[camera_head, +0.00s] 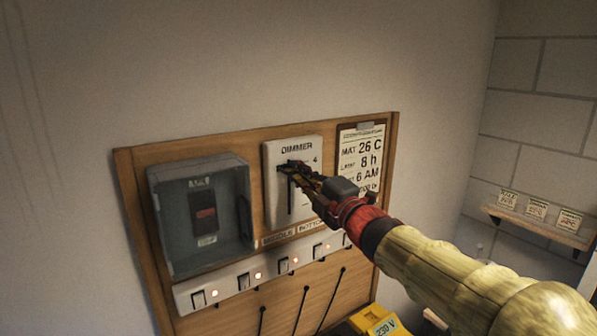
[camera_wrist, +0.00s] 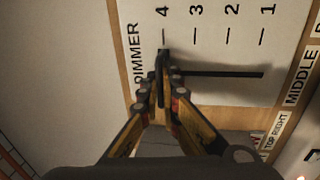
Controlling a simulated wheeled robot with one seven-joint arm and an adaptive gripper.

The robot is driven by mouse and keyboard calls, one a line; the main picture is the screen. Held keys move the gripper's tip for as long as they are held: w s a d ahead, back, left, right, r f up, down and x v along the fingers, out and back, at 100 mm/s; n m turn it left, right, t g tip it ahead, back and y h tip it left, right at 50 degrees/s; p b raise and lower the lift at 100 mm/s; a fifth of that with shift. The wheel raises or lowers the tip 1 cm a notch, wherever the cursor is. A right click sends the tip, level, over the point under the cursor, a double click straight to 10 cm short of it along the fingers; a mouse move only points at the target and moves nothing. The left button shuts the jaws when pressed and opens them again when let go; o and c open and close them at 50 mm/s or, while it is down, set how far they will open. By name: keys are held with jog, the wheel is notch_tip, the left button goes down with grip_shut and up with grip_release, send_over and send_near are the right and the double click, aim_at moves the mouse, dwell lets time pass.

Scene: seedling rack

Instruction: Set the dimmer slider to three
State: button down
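The dimmer (camera_head: 272,190) is a white plate marked DIMMER, with a dark slot running down it in the head view. In the wrist view the plate (camera_wrist: 225,105) appears turned sideways, with marks 4, 3, 2 and 1 from left to right along the slot (camera_wrist: 225,74). The dark slider knob (camera_wrist: 163,62) is at the slot's 4 end, in line with the 4 mark. My gripper (camera_head: 290,168) is at the top of the slot; in the wrist view its fingertips (camera_wrist: 162,90) are closed in on both sides of the knob. The fingers partly hide the knob.
A grey-covered switch box (camera_head: 203,215) is left of the dimmer on the wooden board (camera_head: 135,200). A notice card (camera_head: 360,150) is to its right. A strip of switches with red lights (camera_head: 228,285) runs below, and a small labelled shelf (camera_head: 540,228) is at far right.

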jog(key=shift+f+b, duration=2.1)
jog(key=shift+b, duration=0.15)
jog(key=shift+r, duration=0.1)
jog(key=c, duration=2)
grip_release()
jog(key=shift+c, duration=0.2)
jog(key=shift+s+d, duration=0.1)
jog(key=v, duration=1.1)
jog(key=shift+s+d, duration=0.15)
jog(key=shift+s, duration=0.15)
